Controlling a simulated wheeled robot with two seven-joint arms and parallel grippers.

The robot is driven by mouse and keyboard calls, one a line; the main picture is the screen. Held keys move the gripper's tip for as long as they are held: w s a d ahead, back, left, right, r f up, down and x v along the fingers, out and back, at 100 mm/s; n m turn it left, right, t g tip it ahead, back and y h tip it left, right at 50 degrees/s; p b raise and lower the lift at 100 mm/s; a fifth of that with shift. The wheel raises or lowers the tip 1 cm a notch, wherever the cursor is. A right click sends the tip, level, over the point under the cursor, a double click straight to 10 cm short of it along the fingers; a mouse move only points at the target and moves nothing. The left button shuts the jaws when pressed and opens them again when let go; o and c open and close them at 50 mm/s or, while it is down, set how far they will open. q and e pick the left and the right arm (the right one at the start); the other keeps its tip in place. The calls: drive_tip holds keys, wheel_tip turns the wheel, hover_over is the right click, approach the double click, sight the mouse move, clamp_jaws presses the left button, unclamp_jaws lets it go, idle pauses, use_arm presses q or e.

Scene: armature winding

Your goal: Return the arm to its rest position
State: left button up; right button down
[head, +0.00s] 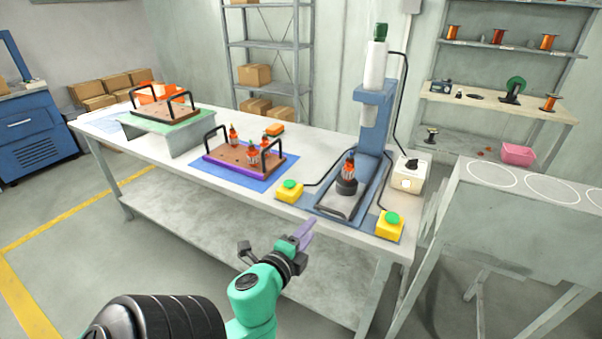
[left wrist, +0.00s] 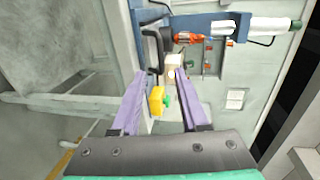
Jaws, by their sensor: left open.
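My left arm is green and black and reaches in from the bottom of the head view. My left gripper (head: 304,235) has purple fingers and hangs in front of the table's front edge, apart from everything on it. In the left wrist view its two fingers (left wrist: 160,82) are spread with nothing gripped between them; a yellow button box (left wrist: 156,101) shows beyond them. An armature (head: 350,168) with red-orange winding stands upright on the black base of the blue press (head: 374,120). Several more armatures (head: 253,153) stand on a brown tray (head: 226,158). My right gripper is not in view.
The white table (head: 180,173) also carries yellow boxes with green buttons (head: 289,191) (head: 390,226), an orange block (head: 274,129) and a second handled tray (head: 165,112) on a raised stand. A grey table with circles (head: 490,174) stands at the right. Floor is clear in front.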

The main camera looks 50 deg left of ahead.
use_arm(q)
drive_tip(key=v, duration=0.4)
drive_tip(key=shift+b, duration=0.3)
drive_tip(key=s+d+f+n+g+h+p, duration=0.1)
drive_tip(key=s+f+n+g, duration=0.15)
drive_tip(key=f, duration=1.25)
drive_tip(key=s+d+f+n+g+h+p, duration=0.1)
drive_tip(key=s+f+n+g+h+p, duration=0.2)
drive_tip(key=f, duration=1.1)
drive_tip(key=s+d+f+n+g, duration=0.2)
drive_tip(key=s+f+n+g, duration=0.1)
drive_tip(key=s+f, duration=0.6)
drive_tip(key=s+d+f+n+g+h, duration=0.1)
drive_tip(key=s+d+f+n+g, duration=0.2)
drive_tip(key=s+f, duration=0.6)
wheel_tip(320, 180, down, 2)
drive_tip(key=shift+d+f+g+p, duration=0.25)
drive_tip(key=shift+g+p, duration=0.2)
drive_tip(key=shift+g, duration=0.7)
